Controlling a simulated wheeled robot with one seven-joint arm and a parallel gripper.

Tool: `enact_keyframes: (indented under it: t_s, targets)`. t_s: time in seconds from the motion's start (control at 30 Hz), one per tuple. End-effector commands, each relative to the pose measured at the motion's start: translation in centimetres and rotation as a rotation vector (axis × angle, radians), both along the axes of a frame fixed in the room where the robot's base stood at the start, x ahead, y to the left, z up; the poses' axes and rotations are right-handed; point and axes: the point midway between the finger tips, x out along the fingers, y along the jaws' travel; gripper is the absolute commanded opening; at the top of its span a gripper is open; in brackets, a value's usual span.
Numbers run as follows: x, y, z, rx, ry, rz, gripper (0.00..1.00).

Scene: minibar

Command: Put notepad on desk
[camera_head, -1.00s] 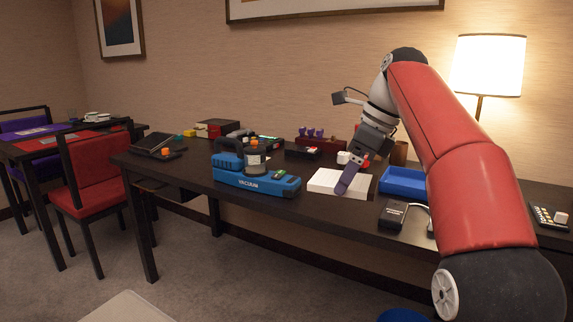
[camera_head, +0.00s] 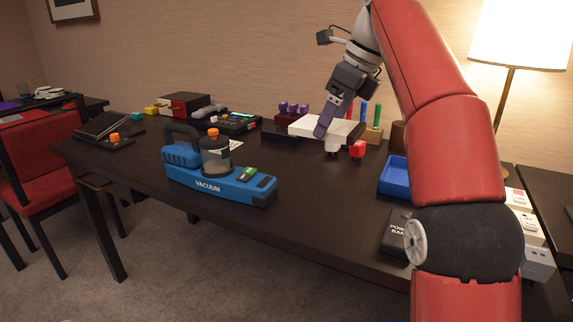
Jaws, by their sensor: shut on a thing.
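The notepad, a white block-like pad (camera_head: 302,125), is in the head view toward the back of the dark desk (camera_head: 310,215). My gripper (camera_head: 326,122) comes down from the upper right, with its purple-grey finger over the near side of the pad. It is shut on the pad. The pad appears raised a little above the desktop, though its underside is partly hidden. A white and a red small object (camera_head: 357,150) are just below and right of the pad.
A blue vacuum (camera_head: 220,182) stands on the desk's front left. A blue tray (camera_head: 394,176) and a power bank (camera_head: 397,232) lie at the right. Purple items, a pen holder (camera_head: 372,133) and a lamp (camera_head: 512,75) stand behind. The desk's front middle is clear.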

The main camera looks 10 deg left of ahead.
Motion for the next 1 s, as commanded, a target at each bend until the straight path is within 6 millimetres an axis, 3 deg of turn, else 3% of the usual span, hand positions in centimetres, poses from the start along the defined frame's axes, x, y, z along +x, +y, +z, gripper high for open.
enact_keyframes:
  t_s: [0.37,0.7,1.0]
  targets:
    - [-0.2,-0.1,-5.6,-0.002,0.003,0.000,0.57]
    - [-0.1,-0.1,-14.0,-0.002,0.002,0.000,0.57]
    - [-0.1,0.0,-16.5,-0.001,0.000,0.000,0.57]
